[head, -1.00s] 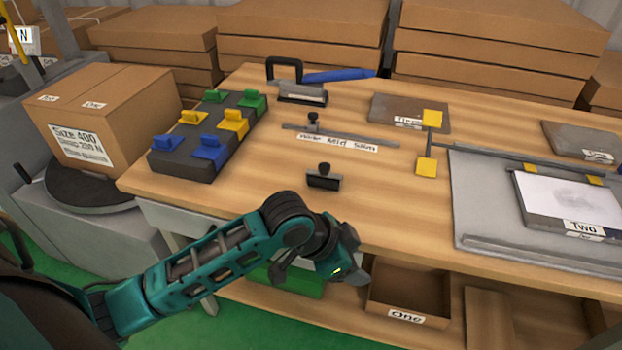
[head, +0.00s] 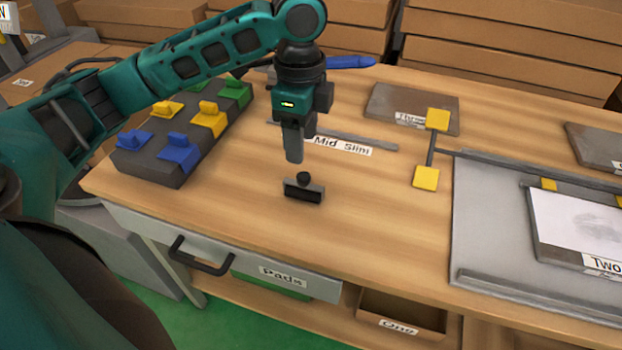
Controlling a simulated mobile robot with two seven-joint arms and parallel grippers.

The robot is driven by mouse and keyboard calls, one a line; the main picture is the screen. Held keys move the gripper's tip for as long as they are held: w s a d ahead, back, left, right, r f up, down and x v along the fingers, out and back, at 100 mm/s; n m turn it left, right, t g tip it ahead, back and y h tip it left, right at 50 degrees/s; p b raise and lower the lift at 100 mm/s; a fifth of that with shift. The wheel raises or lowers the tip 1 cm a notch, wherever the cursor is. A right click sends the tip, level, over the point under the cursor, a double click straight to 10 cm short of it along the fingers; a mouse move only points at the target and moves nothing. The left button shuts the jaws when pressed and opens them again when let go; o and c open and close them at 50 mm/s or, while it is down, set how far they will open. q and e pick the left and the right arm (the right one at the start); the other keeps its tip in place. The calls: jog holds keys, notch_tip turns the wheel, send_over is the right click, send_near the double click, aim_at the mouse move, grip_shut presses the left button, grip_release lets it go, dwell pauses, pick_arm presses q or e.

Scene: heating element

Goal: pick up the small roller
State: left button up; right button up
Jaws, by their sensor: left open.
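The small roller (head: 303,193), a short dark block with a round black knob on top, stands on the wooden table near its front edge in the head view. My left gripper (head: 294,156) points down just above and slightly behind the knob in the picture, apart from it. Its jaws are open and empty, seen edge-on so that the gap hardly shows. My right gripper is not in view.
A dark block with blue, yellow and green clips (head: 150,152) stands to the left. A strip labelled "Mid Slim" (head: 342,146) lies behind the roller. A grey board (head: 490,240) lies right. Table around the roller is clear.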

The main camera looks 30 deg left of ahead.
aim_at(303, 175)
pick_arm(q)
notch_tip(303, 175, down, 6)
jog(key=shift+s+f+b, duration=0.15)
jog(key=shift+b, duration=0.55)
jog(key=shift+w+a+f+b, duration=0.1)
jog(key=shift+f+b, duration=0.15)
jog(key=shift+f, duration=0.75)
jog(key=shift+w+d+f+b, duration=0.15)
jog(key=shift+f+b, duration=0.15)
jog(key=shift+f, duration=0.75)
jog(key=shift+w+a+f+b, duration=0.15)
jog(key=shift+f+b, duration=0.1)
jog(key=shift+f, duration=0.75)
grip_shut()
